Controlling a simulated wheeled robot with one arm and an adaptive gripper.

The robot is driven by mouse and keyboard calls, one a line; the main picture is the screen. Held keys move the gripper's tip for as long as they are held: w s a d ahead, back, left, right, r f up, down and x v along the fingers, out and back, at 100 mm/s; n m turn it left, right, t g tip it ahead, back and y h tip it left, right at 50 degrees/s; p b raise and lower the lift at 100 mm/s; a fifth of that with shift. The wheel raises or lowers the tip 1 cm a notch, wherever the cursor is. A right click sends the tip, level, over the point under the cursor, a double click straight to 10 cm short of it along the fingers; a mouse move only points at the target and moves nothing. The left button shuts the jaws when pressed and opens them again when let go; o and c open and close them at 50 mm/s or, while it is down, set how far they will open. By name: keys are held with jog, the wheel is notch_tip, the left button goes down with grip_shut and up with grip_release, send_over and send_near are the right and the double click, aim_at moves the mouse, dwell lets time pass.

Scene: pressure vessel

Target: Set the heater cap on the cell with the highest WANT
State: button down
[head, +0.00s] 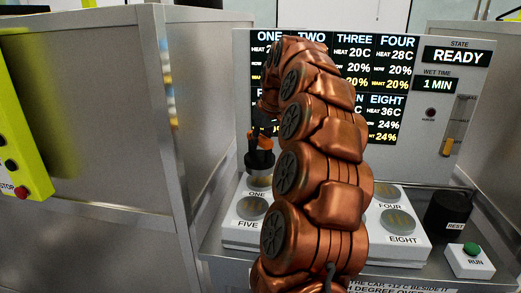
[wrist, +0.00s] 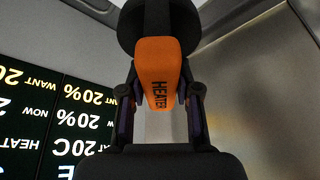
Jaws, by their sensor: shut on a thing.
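My gripper (head: 262,130) is shut on the orange handle of the heater cap (head: 260,158), a dark round cap. In the wrist view the orange handle (wrist: 158,80), marked HEATER, sits between the fingers. The cap is over the cell ONE (head: 260,182) at the back left of the cell block; I cannot tell if it touches. The cells FIVE (head: 252,208), FOUR (head: 388,192) and EIGHT (head: 397,220) show; my arm hides the others. The display (head: 386,60) reads WANT 20% for FOUR and apparently 24% for EIGHT. Several readings are hidden.
A black REST stand (head: 447,213) and a green RUN button (head: 471,248) are at the right. The panel reads READY (head: 457,56) and WET TIME 1 MIN. A grey metal wall (head: 95,130) stands left, with a yellow stop box (head: 22,140).

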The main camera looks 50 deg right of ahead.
aim_at(261, 157)
jog(key=shift+f+p, duration=0.5)
jog(key=shift+f, duration=1.2)
jog(key=shift+f, duration=0.1)
jog(key=c, duration=0.8)
grip_release()
jog(key=shift+b+v, duration=0.9)
jog(key=shift+v, duration=5.2)
